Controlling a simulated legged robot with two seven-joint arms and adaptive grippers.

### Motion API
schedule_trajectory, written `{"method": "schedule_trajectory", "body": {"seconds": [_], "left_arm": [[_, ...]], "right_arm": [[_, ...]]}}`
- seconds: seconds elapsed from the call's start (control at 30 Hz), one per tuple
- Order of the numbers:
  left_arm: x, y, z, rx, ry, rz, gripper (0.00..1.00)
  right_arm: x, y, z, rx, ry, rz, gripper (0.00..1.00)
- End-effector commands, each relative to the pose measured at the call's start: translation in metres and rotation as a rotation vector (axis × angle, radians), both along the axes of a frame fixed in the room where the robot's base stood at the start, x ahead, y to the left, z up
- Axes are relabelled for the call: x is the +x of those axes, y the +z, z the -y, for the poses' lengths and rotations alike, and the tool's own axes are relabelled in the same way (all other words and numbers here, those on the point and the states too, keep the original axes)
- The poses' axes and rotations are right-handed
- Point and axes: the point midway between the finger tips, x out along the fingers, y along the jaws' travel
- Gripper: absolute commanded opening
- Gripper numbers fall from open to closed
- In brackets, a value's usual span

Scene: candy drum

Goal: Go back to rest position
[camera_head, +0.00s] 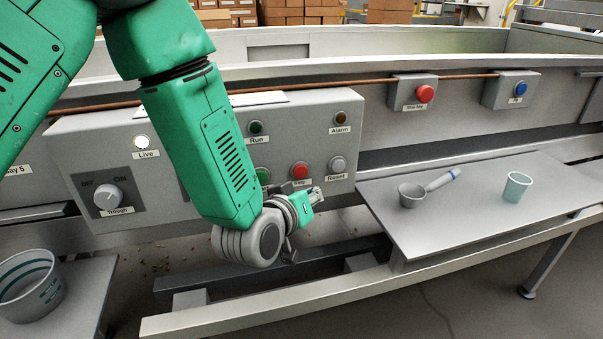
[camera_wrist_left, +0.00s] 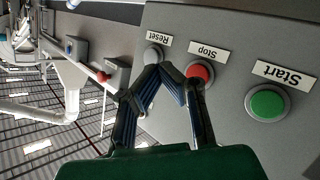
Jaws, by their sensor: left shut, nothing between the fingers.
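My left arm comes in from the upper left of the head view and crosses in front of the control panel (camera_head: 75,142). My left gripper (camera_head: 312,196) is just below the red stop button (camera_head: 299,171) and the reset button (camera_head: 337,164). In the left wrist view the gripper (camera_wrist_left: 160,72) is shut with its fingertips together and nothing between them. There it overlaps the stop button (camera_wrist_left: 201,72) and sits by the reset button (camera_wrist_left: 152,56); I cannot tell whether it touches the panel. The green start button (camera_wrist_left: 267,103) is to its right. My right gripper is not in view.
A grey side table (camera_head: 430,240) at right holds a metal scoop (camera_head: 411,195) and a pale green cup (camera_head: 517,187). A bucket (camera_head: 30,287) stands at lower left. Red (camera_head: 424,94) and blue (camera_head: 520,89) button boxes are on the trough wall. A metal rail (camera_head: 330,297) runs below.

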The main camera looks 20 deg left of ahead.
Motion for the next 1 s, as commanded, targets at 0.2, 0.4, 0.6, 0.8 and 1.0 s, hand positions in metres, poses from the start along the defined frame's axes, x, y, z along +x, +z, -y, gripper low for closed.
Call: {"method": "schedule_trajectory", "body": {"seconds": [0.2, 0.4, 0.6, 0.8, 1.0], "left_arm": [[0.0, 0.0, 0.0, 0.0, 0.0, -0.001, 0.0], [-0.028, -0.039, -0.013, 0.067, -0.022, -0.14, 0.0], [-0.13, -0.126, -0.054, 0.238, -0.109, -0.528, 0.0], [-0.257, -0.172, -0.097, 0.372, -0.219, -0.903, 0.0], [-0.333, -0.179, -0.121, 0.432, -0.29, -1.113, 0.0]], "right_arm": [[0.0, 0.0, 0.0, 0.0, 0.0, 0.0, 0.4], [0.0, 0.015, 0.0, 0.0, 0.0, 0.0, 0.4], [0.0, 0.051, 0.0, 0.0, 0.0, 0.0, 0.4], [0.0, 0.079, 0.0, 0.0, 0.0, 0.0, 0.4], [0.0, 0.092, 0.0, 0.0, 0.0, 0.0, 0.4]]}}
